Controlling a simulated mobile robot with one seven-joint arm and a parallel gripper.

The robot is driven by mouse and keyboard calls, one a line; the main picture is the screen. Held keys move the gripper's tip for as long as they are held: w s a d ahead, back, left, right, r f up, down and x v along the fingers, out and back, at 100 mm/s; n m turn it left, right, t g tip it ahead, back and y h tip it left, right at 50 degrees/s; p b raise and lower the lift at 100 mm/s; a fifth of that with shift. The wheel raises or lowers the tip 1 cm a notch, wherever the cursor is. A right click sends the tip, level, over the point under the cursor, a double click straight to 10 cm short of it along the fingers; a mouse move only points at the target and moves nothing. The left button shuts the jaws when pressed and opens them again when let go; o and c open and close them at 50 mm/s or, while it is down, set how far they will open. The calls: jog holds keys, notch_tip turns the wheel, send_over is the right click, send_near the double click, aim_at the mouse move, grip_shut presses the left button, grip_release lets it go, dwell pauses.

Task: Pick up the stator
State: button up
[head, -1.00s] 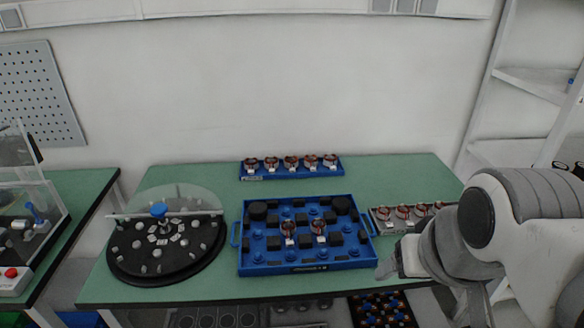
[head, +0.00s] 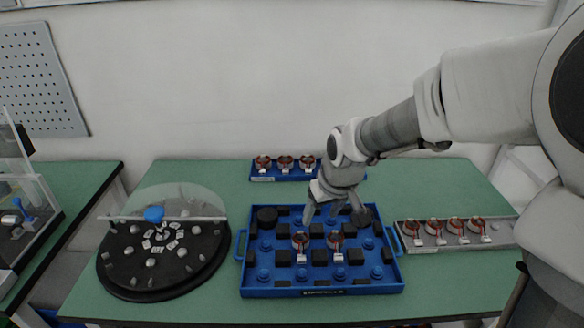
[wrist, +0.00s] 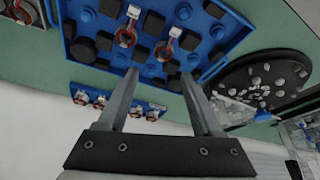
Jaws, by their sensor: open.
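Two copper-wound stators with white connectors sit in the large blue tray (head: 322,291). The left one (head: 300,242) and the right one (head: 335,241) stand near the tray's middle. In the wrist view, which is turned around, they show as the right one (wrist: 163,51) and the left one (wrist: 126,36), just past the fingertips. My gripper (head: 334,214) is open and empty above the tray's back part, behind the two stators. In the wrist view its fingers (wrist: 160,75) are spread wide, with nothing between them. Their exact height above the tray is hard to tell.
Black blocks and blue pegs surround the stators in the tray. A blue rack (head: 263,178) with several stators stands behind, partly hidden by my arm. A grey rack (head: 441,242) with several stators stands at right. A black round plate (head: 128,285) with a clear cover is at left.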

jog(key=b, duration=0.5)
send_near(302, 238)
jog(key=shift+s+a+f, duration=0.1)
jog(key=shift+s+f, duration=0.15)
jog(key=shift+f, duration=0.35)
jog(key=shift+s+a+f, duration=0.1)
jog(key=shift+s+f, duration=0.15)
jog(key=shift+f, duration=0.3)
jog(key=shift+w+b+x, duration=0.1)
jog(key=shift+b+x, duration=0.35)
jog(key=shift+x, duration=1)
jog(key=shift+w+b+x, duration=0.15)
jog(key=shift+b+x, duration=0.25)
jog(key=shift+x, duration=1)
jog(key=shift+a+r, duration=0.1)
jog(key=shift+r, duration=0.05)
jog(key=shift+c, duration=0.4)
jog(key=c, duration=0.9)
grip_shut()
jog(key=shift+r, duration=0.15)
